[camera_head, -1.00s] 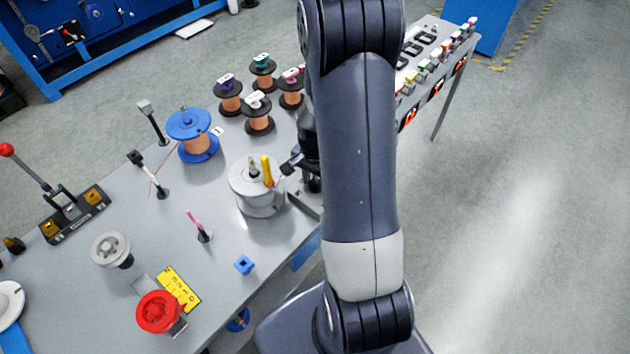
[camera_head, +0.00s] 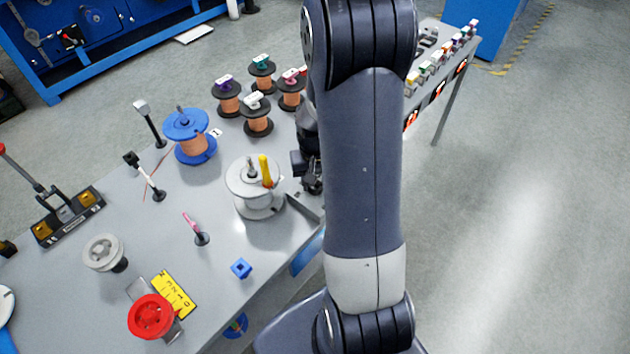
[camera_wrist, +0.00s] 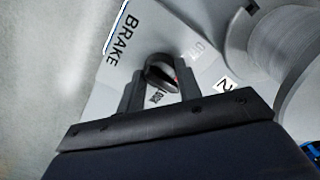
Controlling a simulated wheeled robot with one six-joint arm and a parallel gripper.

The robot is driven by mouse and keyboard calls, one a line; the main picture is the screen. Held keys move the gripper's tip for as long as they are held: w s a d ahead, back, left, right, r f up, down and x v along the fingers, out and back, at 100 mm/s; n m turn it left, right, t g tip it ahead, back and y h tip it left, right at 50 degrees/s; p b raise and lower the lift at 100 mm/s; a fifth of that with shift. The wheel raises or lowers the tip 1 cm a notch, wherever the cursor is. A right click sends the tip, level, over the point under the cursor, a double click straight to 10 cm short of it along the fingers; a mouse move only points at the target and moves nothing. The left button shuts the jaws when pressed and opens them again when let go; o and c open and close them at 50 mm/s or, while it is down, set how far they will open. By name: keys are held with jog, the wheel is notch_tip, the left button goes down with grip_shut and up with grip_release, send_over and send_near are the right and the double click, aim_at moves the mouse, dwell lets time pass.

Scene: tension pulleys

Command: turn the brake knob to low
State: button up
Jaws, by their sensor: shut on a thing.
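The brake knob (camera_wrist: 160,68) is small, dark and round with a raised bar, on a light grey panel (camera_wrist: 108,82) marked BRAKE. A red mark shows at its right side. The word LOCK lies just below it, and another partly legible label is to its upper right. My gripper (camera_wrist: 159,86) has one finger on each side of the knob and is shut on it. In the head view my gripper (camera_head: 312,180) is at the table's right edge, partly hidden by my arm; the knob cannot be made out there.
A grey pulley (camera_head: 245,180) with a yellow peg stands just left of my gripper; its round body also shows in the wrist view (camera_wrist: 270,50). Several copper spools stand behind. A blue-flanged spool (camera_head: 192,150) stands further left. Open floor lies to the right.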

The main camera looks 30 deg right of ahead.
dwell(0.5)
jog(key=o, duration=1)
jog(key=shift+c, duration=0.2)
notch_tip(320, 180, up, 11)
jog(key=shift+f, duration=0.2)
notch_tip(320, 180, down, 11)
jog(key=shift+r, duration=0.2)
dwell(0.4)
